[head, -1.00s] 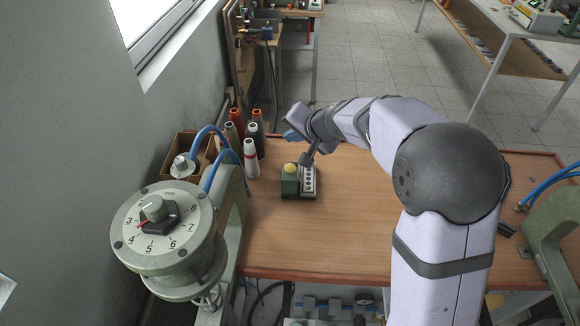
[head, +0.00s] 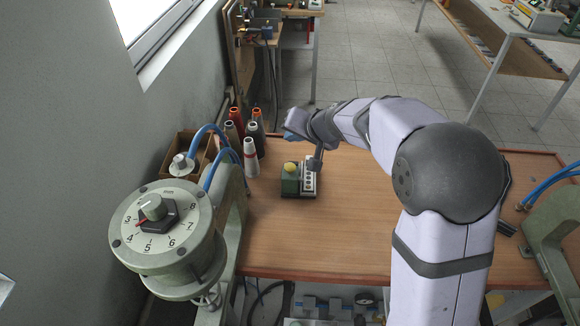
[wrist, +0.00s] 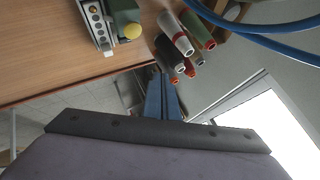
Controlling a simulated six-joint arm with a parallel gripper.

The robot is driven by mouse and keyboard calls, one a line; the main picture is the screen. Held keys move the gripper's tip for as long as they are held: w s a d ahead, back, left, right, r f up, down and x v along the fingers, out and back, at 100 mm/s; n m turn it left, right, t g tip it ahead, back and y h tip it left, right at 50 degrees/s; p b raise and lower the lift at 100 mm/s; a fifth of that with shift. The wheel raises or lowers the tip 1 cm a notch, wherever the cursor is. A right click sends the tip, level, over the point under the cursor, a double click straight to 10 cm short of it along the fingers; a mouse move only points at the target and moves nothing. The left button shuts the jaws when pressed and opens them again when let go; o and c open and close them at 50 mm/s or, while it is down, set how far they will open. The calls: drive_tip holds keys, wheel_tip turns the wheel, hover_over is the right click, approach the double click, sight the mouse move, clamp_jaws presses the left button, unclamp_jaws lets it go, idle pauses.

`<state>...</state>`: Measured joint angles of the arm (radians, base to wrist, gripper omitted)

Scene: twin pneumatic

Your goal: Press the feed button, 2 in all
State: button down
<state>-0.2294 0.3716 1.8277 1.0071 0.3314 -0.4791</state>
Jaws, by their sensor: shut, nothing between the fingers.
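A small green box (head: 290,186) with a round yellow button (head: 291,168) on top stands on the wooden table. I take the yellow button as the feed button, though no label is readable. In the wrist view, the yellow button (wrist: 132,31) and the green box (wrist: 124,11) show at the top. My gripper (head: 289,137) is beyond and above the box, clear of the button, pointing left. Its blue fingers (wrist: 161,82) look closed together and empty in the wrist view. The button's cap shows unobstructed.
A pale panel with several dark spots (head: 309,179) adjoins the box's right side. Several thread cones (head: 250,160) stand left of my gripper. A dial unit (head: 165,220) with blue hoses fills the left front. The table's middle (head: 340,235) is clear.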

drive_tip(key=b, duration=0.5)
hover_over(289, 165)
drive_tip(key=s+d, duration=0.1)
drive_tip(key=s, duration=0.1)
drive_tip(key=f, duration=0.6)
drive_tip(key=shift+w+f, duration=0.25)
drive_tip(key=shift+f, duration=0.15)
drive_tip(key=shift+f+b, duration=0.75)
drive_tip(key=shift+b, duration=0.25)
drive_tip(key=shift+f+b, duration=1.4)
drive_tip(key=shift+b, duration=0.25)
idle(1.3)
drive_tip(key=shift+r, duration=0.15)
drive_tip(key=shift+r+p, duration=1.1)
drive_tip(key=shift+r, duration=0.15)
drive_tip(key=shift+r, duration=0.1)
drive_tip(key=shift+r+p, duration=2.05)
drive_tip(key=shift+r, duration=0.4)
